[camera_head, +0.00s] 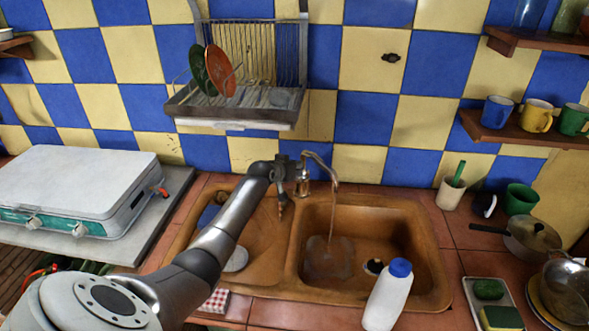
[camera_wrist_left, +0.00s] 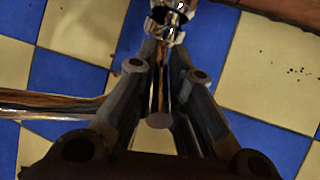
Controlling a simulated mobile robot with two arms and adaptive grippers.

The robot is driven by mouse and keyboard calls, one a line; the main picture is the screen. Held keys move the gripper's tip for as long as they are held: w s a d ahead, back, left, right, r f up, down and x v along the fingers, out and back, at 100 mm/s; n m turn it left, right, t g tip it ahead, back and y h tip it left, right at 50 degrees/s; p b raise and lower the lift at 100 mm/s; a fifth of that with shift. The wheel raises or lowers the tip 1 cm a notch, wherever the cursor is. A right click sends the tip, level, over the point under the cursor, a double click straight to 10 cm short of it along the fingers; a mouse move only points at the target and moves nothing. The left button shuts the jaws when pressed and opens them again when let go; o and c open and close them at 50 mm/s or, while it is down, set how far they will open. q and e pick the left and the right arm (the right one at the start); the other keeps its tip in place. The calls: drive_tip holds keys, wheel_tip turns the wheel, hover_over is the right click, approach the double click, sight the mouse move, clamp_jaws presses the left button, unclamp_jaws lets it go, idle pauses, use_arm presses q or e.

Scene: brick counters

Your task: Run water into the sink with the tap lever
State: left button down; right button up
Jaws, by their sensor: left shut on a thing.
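The chrome tap (camera_head: 318,160) stands behind the double sink, its spout bent over the right basin. My left gripper (camera_head: 286,168) is at the tap's left side. In the left wrist view, the gripper's fingers (camera_wrist_left: 160,95) are closed around the tap lever (camera_wrist_left: 159,119), whose round end shows between them. The spout (camera_wrist_left: 45,103) reaches left in that view. A thin stream of water (camera_head: 332,215) falls from the spout into the brown sink (camera_head: 405,215), and a clear patch of water shows on the right basin's floor. My right gripper is not in view.
A white bottle with a blue cap (camera_head: 388,297) stands at the sink's front edge. A dish rack (camera_head: 235,112) with plates hangs above the tap. A white stove (camera_head: 75,190) is at left; a lidded pan (camera_head: 530,236) and a sponge tray (camera_head: 490,305) are at right.

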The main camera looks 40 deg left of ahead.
use_arm(q)
drive_tip(key=shift+w+a+r, duration=0.1)
drive_tip(key=shift+r, duration=0.35)
drive_tip(key=c, duration=1.4)
unclamp_jaws()
drive_tip(key=shift+a, duration=0.1)
drive_tip(key=shift+c, duration=0.2)
drive_tip(key=shift+w+d+f, duration=0.1)
drive_tip(key=shift+d+f, duration=0.1)
drive_tip(key=shift+v, duration=0.85)
drive_tip(key=v, duration=1)
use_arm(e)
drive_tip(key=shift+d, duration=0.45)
use_arm(q)
drive_tip(key=shift+r, duration=0.1)
